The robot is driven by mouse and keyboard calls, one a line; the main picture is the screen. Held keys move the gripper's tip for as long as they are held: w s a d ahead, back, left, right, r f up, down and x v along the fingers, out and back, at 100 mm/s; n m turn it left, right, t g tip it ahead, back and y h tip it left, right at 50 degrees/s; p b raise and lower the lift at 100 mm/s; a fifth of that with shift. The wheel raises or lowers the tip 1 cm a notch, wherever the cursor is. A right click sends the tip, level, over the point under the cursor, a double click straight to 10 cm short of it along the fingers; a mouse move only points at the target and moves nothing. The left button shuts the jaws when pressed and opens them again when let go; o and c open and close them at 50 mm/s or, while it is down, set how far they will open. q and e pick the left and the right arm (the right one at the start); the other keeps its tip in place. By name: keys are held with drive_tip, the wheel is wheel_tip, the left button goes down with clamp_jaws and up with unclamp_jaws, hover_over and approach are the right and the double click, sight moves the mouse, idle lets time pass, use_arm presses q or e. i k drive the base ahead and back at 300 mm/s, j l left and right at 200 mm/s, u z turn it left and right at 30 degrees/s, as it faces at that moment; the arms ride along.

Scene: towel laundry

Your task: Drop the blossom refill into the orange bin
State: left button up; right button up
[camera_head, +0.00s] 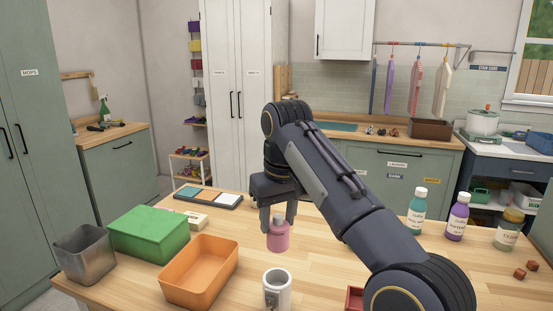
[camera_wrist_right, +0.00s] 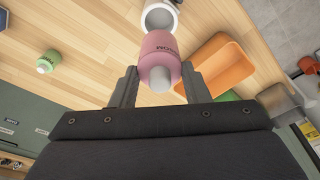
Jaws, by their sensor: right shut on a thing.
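The blossom refill is a pink bottle with a grey cap (camera_head: 278,236). My right gripper (camera_head: 277,216) is shut on it and holds it upright above the table. In the right wrist view the pink bottle (camera_wrist_right: 160,58) sits between the two fingers of my right gripper (camera_wrist_right: 158,88), with part of its dark lettering showing. The orange bin (camera_head: 200,272) stands on the table to the left of the held bottle and looks empty. It also shows in the right wrist view (camera_wrist_right: 217,68), to the right of the bottle. My left gripper is not in view.
A white mug (camera_head: 277,290) stands just in front of the bottle, right of the orange bin. A green box (camera_head: 149,234) and a grey metal bin (camera_head: 84,254) stand further left. Teal (camera_head: 417,212), purple (camera_head: 457,217) and amber (camera_head: 508,230) bottles stand at the right.

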sight(210, 281)
drive_tip(key=i+j, duration=0.1)
drive_tip(key=j, duration=0.25)
drive_tip(key=i+j, duration=0.15)
drive_tip(key=j, duration=0.15)
drive_tip(key=i+j, duration=0.1)
drive_tip(key=j, duration=0.25)
drive_tip(key=i+j, duration=0.15)
drive_tip(key=j, duration=0.2)
drive_tip(key=i+j, duration=0.1)
drive_tip(key=j, duration=0.2)
drive_tip(key=z, duration=0.05)
